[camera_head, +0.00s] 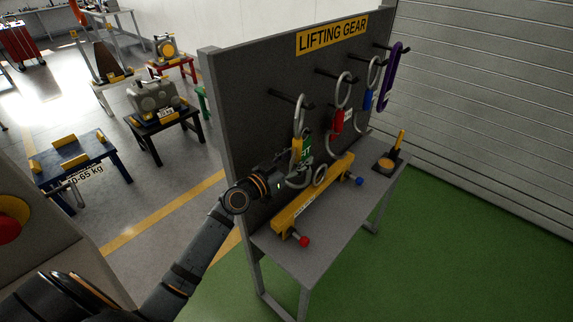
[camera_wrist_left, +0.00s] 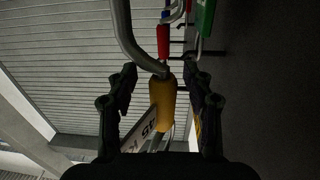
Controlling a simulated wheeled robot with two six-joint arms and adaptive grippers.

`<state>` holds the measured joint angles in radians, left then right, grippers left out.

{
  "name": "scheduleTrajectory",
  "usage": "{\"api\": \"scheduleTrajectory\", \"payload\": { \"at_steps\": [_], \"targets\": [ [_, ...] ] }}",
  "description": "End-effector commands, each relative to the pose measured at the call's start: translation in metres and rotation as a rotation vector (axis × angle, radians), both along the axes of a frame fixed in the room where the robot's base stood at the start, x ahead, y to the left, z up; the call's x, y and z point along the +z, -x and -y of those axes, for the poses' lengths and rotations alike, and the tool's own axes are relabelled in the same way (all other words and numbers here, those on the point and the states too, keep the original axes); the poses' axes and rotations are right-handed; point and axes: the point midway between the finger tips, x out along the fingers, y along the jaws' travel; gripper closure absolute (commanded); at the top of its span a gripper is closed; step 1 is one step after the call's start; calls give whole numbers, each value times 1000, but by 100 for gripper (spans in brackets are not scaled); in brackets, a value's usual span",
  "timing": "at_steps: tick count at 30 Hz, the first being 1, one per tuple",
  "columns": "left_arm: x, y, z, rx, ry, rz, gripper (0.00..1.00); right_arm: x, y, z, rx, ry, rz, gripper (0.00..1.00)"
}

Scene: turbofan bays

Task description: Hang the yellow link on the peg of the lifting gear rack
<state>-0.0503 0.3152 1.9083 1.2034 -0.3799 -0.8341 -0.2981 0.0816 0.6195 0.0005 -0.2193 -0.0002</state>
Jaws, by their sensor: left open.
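The yellow link (camera_head: 297,146) has a yellow middle and a grey metal loop at its upper end. In the head view it is upright at the leftmost peg (camera_head: 287,98) of the lifting gear rack (camera_head: 240,110). The top of its loop is at this peg and appears to hang on it. My left gripper (camera_head: 288,170) is at the link's lower part, with its jaws open. In the left wrist view the yellow middle (camera_wrist_left: 162,103) lies between the spread fingers (camera_wrist_left: 160,80), and the grey loop runs up out of frame. My right gripper is not in view.
A red link (camera_head: 337,121), a blue link (camera_head: 368,98) and a purple hook (camera_head: 391,77) hang farther right. A yellow beam (camera_head: 315,195) lies on the rack's grey shelf (camera_head: 330,216). A small tray (camera_head: 388,164) stands at the shelf's right end. The green floor in front is clear.

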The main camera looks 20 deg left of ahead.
Motion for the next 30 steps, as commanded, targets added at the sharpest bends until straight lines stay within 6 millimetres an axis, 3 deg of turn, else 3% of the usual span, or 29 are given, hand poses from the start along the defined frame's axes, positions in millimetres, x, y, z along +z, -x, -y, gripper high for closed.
{"api": "scheduleTrajectory", "payload": {
  "at_steps": [6,12,21,30],
  "targets": [
    [-3,49,-19,-5,-11,-4,49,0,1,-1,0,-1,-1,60],
    [-3,81,-33,-3,-8,-9,49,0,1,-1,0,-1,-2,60],
    [-2,98,-41,1,-3,-2,49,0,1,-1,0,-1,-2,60],
    [-1,99,-41,-2,2,1,49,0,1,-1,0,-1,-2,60]
  ]
}}
